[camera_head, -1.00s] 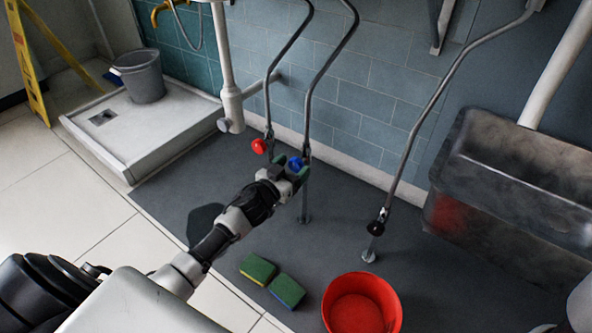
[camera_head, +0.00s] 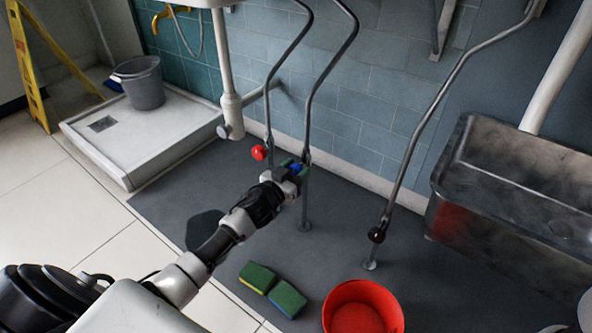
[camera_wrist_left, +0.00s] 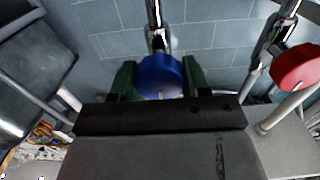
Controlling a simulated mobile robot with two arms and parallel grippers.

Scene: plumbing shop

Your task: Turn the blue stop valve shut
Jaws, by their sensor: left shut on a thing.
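The blue stop valve (camera_head: 295,168) sits on a thin grey pipe in the middle of the head view. Its round blue handle (camera_wrist_left: 161,76) shows large in the left wrist view. My left gripper (camera_head: 294,170) reaches it from the lower left. Its two green-padded fingers (camera_wrist_left: 160,80) stand on either side of the blue handle and are shut on it. The red stop valve (camera_head: 259,152) is on the neighbouring pipe to the left, and its red knob also shows at the right of the left wrist view (camera_wrist_left: 296,67). My right gripper is not in view.
A black-handled valve (camera_head: 376,235) is on a pipe to the right. Two green sponges (camera_head: 257,277) and a red bucket (camera_head: 362,307) are on the dark floor mat. A metal trough (camera_head: 510,190) hangs at right. A grey bucket (camera_head: 141,83) stands in the shower tray (camera_head: 150,135).

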